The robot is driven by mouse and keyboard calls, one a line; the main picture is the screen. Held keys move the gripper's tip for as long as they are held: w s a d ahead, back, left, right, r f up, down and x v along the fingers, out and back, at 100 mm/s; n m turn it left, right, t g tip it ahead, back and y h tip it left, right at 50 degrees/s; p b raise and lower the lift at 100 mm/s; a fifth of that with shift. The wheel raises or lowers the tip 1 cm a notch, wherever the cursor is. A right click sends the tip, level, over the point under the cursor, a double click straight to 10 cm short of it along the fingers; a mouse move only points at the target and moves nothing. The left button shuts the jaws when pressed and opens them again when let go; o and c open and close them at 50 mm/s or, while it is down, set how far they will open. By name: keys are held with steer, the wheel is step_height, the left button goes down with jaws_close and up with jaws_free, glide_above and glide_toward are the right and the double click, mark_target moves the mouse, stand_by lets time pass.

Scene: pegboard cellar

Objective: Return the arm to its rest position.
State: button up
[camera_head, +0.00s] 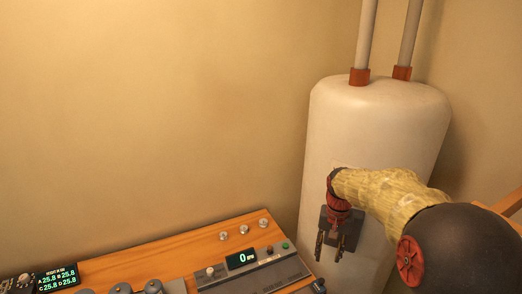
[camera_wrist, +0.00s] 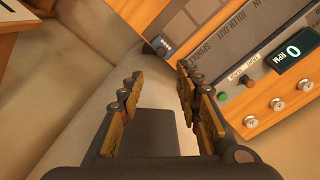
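My gripper (camera_head: 329,247) hangs at the end of my yellow-sleeved arm, at the right of the head view, in front of the white tank. It points downward, to the right of the wooden bench. In the wrist view my gripper (camera_wrist: 156,95) shows two fingers spread apart with a clear gap and nothing between them. The tank's pale curved side and part of the bench show beyond the fingers. Whether the arm touches the tank cannot be told.
The white tank (camera_head: 375,125) with two pipes stands at the right. The wooden bench (camera_head: 205,252) carries a grey panel with a display (camera_head: 242,259), several knobs and a second readout (camera_head: 56,277). The wall above the bench is bare. A wooden edge (camera_head: 508,203) shows at far right.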

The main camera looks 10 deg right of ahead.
steer(key=s+a+r+n+t, duration=0.1)
steer(key=s+a+r+t, duration=0.1)
steer(key=s, duration=0.6)
steer(key=s+a+r+n+t, duration=0.1)
steer(key=s+a+r+n, duration=0.1)
steer(key=s+a+r, duration=0.2)
steer(key=s+a+r+n+t, duration=0.2)
steer(key=s+r, duration=0.5)
steer(key=s, duration=0.6)
steer(key=shift+s+a+r+t, duration=0.2)
steer(key=shift+s+a+t, duration=0.15)
steer(key=shift+a, duration=0.25)
